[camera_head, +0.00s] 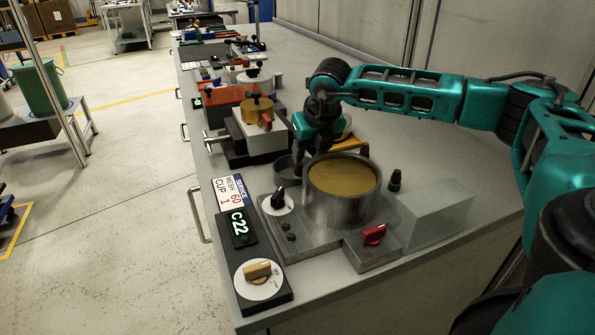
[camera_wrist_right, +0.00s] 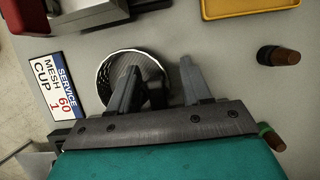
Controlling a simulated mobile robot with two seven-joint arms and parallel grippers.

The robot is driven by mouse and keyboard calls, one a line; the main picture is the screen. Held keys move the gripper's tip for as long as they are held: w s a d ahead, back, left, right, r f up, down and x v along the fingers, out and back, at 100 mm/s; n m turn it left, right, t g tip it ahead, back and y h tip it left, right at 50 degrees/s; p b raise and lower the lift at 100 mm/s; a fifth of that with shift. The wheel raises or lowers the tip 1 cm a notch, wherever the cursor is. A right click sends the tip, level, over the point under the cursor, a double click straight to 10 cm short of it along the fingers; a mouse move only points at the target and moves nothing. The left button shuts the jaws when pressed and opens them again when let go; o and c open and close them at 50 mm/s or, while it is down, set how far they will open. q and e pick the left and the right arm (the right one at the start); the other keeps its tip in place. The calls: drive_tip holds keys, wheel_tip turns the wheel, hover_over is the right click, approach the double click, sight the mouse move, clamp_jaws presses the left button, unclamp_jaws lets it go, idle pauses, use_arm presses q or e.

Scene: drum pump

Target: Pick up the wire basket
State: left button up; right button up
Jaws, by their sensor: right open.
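The wire basket is a small round grey mesh cup with a bright rim (camera_wrist_right: 108,70), standing on the bench in the right wrist view. In the head view the basket (camera_head: 284,170) shows just behind the large metal pot, partly hidden by my right gripper. My right gripper (camera_head: 309,158) points down at the basket's right side. In the wrist view its open fingers (camera_wrist_right: 160,85) straddle the rim: one overlaps the basket's opening, the other is outside to the right. I cannot tell how deep the first finger reaches. Nothing is held. My left gripper is not in view.
A metal pot with tan contents (camera_head: 342,190) stands close in front of the basket. A "MESH 60 CUP 1" label (camera_head: 229,192) lies left. A translucent block (camera_head: 433,213), a dark-capped peg (camera_head: 395,180) and a yellow tray (camera_wrist_right: 240,8) are nearby. Bench machines stand behind.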

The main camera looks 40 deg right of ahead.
clamp_jaws()
idle(0.3)
